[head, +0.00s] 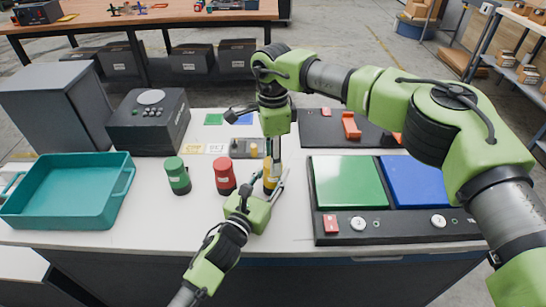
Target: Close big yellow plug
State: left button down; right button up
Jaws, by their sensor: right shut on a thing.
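The big yellow plug (267,182) stands upright on the white table, to the right of the red one, and is partly hidden by both grippers. My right gripper (274,160) points straight down from above and is shut on the plug's upper part. My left gripper (266,187) reaches in from the front, low over the table, with its fingers beside the plug's lower part. Whether its fingers touch the plug is too small to tell.
A red plug (224,176) and a green plug (178,176) stand to the left. A teal tray (62,213) is at far left. A black panel with a green pad (348,182) and a blue pad (413,181) lies right. White tabletop in front of the green plug is clear.

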jog(key=m, duration=0.5)
jog(key=shift+m, duration=0.3)
jog(key=m, duration=0.8)
jog(key=shift+m, duration=0.4)
jog(key=m, duration=0.8)
jog(key=shift+m, duration=0.4)
jog(key=m, duration=0.5)
jog(key=shift+w, duration=0.1)
jog(key=m, duration=0.5)
jog(key=shift+m, duration=0.3)
jog(key=m, duration=0.4)
jog(key=o, duration=0.9)
